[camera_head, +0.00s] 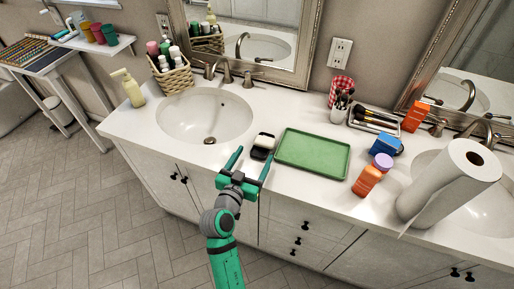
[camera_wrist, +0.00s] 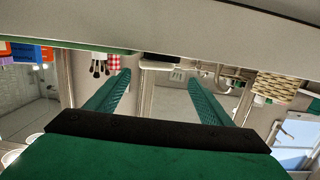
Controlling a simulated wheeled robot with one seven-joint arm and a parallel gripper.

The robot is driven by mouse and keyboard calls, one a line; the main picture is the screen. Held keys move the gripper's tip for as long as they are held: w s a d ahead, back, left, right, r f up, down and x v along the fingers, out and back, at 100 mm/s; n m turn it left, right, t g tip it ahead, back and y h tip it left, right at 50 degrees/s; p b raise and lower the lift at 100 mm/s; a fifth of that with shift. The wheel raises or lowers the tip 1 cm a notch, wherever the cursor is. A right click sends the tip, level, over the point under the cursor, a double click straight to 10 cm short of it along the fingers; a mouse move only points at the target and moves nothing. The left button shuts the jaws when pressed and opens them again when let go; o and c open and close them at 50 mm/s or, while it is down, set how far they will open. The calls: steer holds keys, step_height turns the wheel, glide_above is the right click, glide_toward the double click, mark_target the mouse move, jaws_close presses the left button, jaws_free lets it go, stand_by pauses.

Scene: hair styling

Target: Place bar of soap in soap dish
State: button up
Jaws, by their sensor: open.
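A small black item with a white block (camera_head: 265,140) at its upper part sits on the counter between the left basin and the green tray. The black part looks like a soap dish (camera_head: 258,154) and the white part like the bar of soap, but they are too small to tell how they touch. My gripper (camera_head: 256,152) is open and empty, by the counter's front edge, its fingers pointing toward this item. In the wrist view the open fingers (camera_wrist: 158,78) show with nothing between them.
A green tray (camera_head: 313,153) lies just right of the soap item. Further right are a blue box (camera_head: 385,145), an orange bottle (camera_head: 367,181) and a paper towel roll (camera_head: 447,185). A left basin (camera_head: 205,115), lotion bottle (camera_head: 128,88) and wicker basket (camera_head: 170,77) are left.

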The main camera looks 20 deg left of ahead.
steer(key=s, duration=0.4)
steer(key=shift+s+a+r, duration=0.1)
steer(key=shift+s+r, duration=0.05)
steer(key=shift+r, duration=0.15)
steer(key=shift+s+d, duration=0.15)
steer(key=shift+d, duration=0.05)
steer(key=shift+s+a, duration=0.1)
steer(key=shift+a, duration=0.05)
